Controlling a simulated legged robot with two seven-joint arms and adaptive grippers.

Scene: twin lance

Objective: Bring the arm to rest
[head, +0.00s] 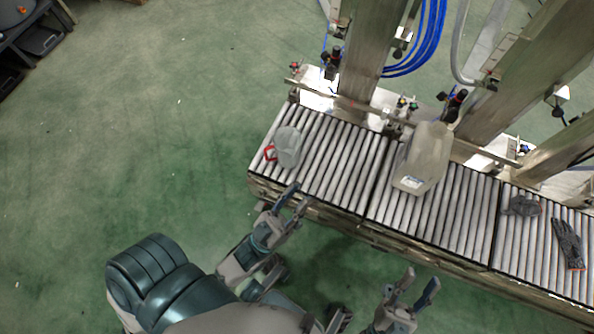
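My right gripper (419,287) is lower and further right, in front of the conveyor. Its fingers are also apart and it looks empty. Both arms come in from the bottom of the head view, with the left arm's large dark shoulder at lower left.
The grey item (287,146), a translucent jug (427,158), a crumpled grey thing (522,206) and a dark glove (568,244) lie on the rollers. Metal posts (368,50) and blue hoses (432,40) stand behind. The green floor (130,140) at left is clear.

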